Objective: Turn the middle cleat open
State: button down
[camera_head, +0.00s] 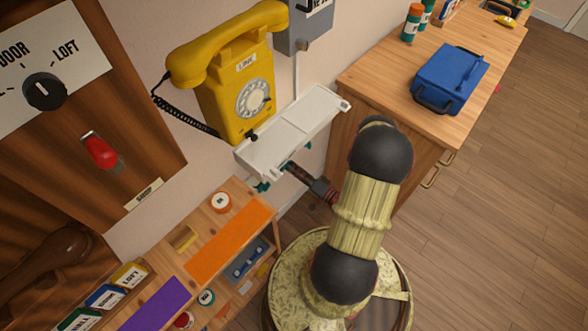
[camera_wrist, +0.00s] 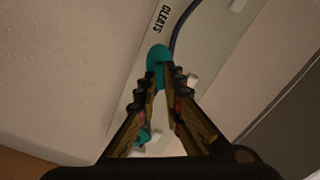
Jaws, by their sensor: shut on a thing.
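My gripper (camera_head: 292,168) reaches under the panel's front edge and is shut on the middle cleat (camera_head: 287,167). Another teal cleat (camera_head: 262,186) lies to its left, and a further one (camera_head: 306,145) shows to its right. Another teal cleat (camera_wrist: 144,135) is partly hidden behind the left finger. The fingers cover much of the held cleat.
The yellow phone (camera_head: 240,75) hangs above the panel, its black cord trailing at left. A wooden shelf (camera_head: 205,235) with colored mats lies below left. A wooden counter (camera_head: 390,75) with a blue bag (camera_head: 450,78) stands at right. Floor at far right is clear.

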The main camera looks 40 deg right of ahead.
jog(key=shift+a+f, duration=0.1)
dwell(0.4)
jog(key=c, duration=1.9)
grip_release()
jog(key=s, duration=0.8)
jog(key=s+d, duration=0.1)
jog(key=s, duration=0.3)
